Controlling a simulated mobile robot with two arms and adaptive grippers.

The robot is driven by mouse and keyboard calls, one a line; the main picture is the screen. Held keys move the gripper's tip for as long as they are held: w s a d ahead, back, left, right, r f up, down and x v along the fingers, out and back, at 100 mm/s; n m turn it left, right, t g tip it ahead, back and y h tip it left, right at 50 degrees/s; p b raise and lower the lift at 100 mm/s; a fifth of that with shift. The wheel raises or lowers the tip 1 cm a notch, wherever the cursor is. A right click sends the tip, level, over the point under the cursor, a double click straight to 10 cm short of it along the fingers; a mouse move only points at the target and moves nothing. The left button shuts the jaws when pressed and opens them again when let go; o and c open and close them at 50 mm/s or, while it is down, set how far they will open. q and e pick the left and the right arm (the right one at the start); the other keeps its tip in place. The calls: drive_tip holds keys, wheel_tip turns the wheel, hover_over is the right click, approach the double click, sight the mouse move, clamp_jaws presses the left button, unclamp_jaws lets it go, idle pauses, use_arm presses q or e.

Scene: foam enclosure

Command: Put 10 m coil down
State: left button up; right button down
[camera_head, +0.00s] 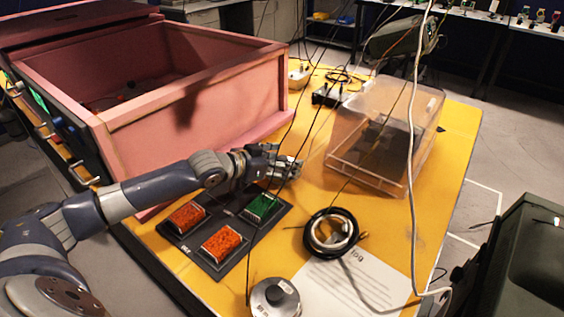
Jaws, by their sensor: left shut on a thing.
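A black cable coil (314,236) with a pale connector inside its ring lies on the yellow table (450,150), partly over the corner of a white printed sheet (350,285). I cannot read a length on it. My left gripper (291,167) reaches in from the left, above and behind the green block, apart from this coil. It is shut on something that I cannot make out. Thin dark cables cross the picture near its fingers. My right gripper is not in view.
A dark tray (235,258) holds two orange blocks (222,244) and a green block (262,207). A pink open box (200,105) stands behind left, a clear bin (380,140) behind right. A grey round knob (275,297) sits in front. A white cable hangs at right.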

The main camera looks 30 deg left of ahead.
use_arm(q)
drive_tip(key=o, duration=0.9)
drive_tip(key=shift+f, duration=0.1)
drive_tip(key=o, duration=0.3)
